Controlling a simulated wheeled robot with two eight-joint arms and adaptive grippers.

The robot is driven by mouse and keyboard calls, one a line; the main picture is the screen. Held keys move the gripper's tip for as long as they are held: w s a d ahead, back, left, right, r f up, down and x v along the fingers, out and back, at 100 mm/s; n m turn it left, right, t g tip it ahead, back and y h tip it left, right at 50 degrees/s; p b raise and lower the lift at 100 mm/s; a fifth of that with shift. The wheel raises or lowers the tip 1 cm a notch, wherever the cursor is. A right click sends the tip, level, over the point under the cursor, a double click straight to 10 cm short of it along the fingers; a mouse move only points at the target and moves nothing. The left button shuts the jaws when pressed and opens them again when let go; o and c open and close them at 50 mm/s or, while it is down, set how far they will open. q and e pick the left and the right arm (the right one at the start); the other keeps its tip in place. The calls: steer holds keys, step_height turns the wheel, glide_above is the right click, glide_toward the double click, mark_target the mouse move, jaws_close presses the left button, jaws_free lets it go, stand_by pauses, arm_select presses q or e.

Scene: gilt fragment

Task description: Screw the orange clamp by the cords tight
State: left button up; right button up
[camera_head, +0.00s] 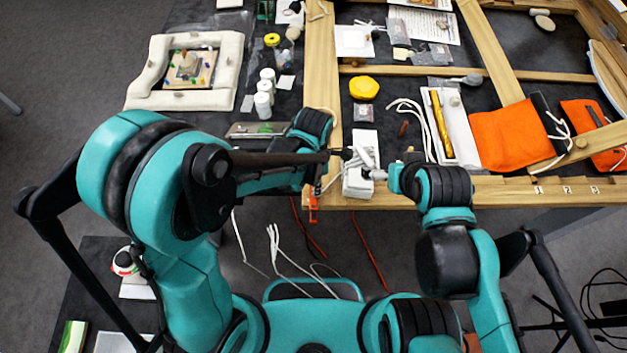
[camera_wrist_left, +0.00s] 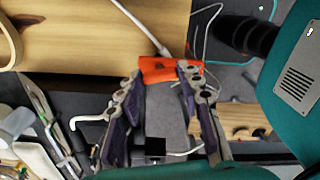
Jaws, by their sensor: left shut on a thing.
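The orange clamp (camera_head: 313,204) sits at the front edge of the wooden frame, by the cords. In the left wrist view it (camera_wrist_left: 157,70) lies between the fingertips of my left gripper (camera_wrist_left: 163,74), which is shut on it. In the head view my left forearm hides most of that gripper. White cords (camera_head: 272,245) and red cords (camera_head: 368,250) hang below the frame's edge near the clamp. My right gripper (camera_head: 362,168) is over a white block on the frame's front beam; its finger opening is too small to tell.
The wooden frame (camera_head: 480,191) fills the right. On the table are a yellow lid (camera_head: 364,88), an orange pouch (camera_head: 503,138), a white tray (camera_head: 450,137) and white bottles (camera_head: 263,104). A padded cream frame (camera_head: 150,90) lies at left.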

arm_select(q)
steer(key=shift+m, duration=0.3)
